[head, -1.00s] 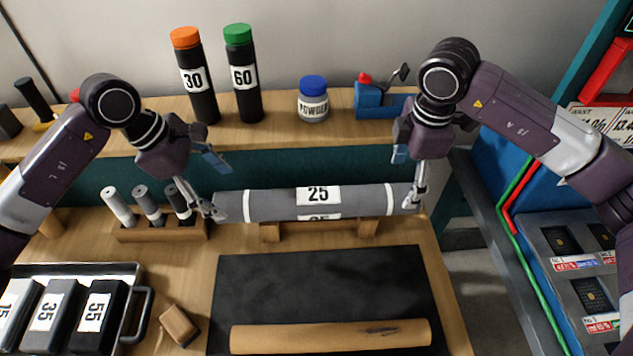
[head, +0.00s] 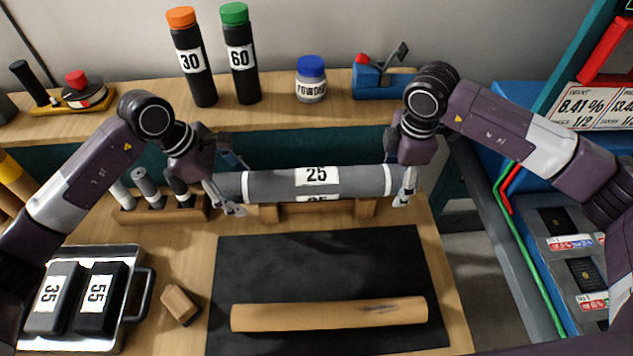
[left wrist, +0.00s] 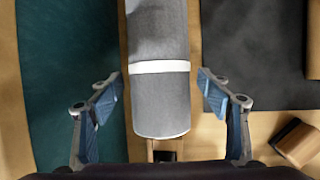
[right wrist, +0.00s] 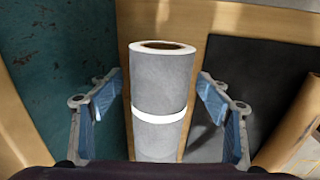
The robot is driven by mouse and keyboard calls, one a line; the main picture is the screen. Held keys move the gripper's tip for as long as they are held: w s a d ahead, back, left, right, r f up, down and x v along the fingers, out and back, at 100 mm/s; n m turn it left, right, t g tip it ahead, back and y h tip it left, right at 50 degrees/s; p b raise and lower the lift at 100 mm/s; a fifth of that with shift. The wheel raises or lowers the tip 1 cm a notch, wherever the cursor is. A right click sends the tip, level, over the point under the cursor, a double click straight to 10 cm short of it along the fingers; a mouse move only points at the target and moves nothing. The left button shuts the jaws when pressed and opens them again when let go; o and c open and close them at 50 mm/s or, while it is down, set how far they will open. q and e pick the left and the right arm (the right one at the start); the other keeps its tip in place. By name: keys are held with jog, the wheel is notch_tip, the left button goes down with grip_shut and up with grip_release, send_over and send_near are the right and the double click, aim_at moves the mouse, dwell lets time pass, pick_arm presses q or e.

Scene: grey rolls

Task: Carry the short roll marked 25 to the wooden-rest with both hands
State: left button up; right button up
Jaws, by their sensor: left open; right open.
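The grey roll marked 25 (head: 280,185) lies level on the wooden rest (head: 310,210), with a white band near each end. My left gripper (head: 230,184) is open at the roll's left end. In the left wrist view its fingers stand on either side of the roll (left wrist: 160,100), with gaps. My right gripper (head: 400,175) is open at the right end. In the right wrist view its fingers stand on either side of the roll (right wrist: 160,90), apart from it. The middle of the rest is shaded under the roll.
A black mat (head: 320,265) with a tan roll (head: 330,313) lies in front. A holder with small rolls (head: 160,212) stands left of the rest. A tray (head: 125,255) and a wooden block (head: 180,304) are at front left. Bottles and a powder jar (head: 311,80) stand on the back shelf.

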pick_arm(q)
jog(key=shift+f, duration=0.15)
pick_arm(e)
jog(key=shift+f, duration=0.1)
pick_arm(q)
jog(key=shift+c, duration=0.6)
pick_arm(e)
jog(key=shift+c, duration=0.6)
pick_arm(q)
jog(key=c, duration=1.8)
pick_arm(e)
jog(key=c, duration=1.8)
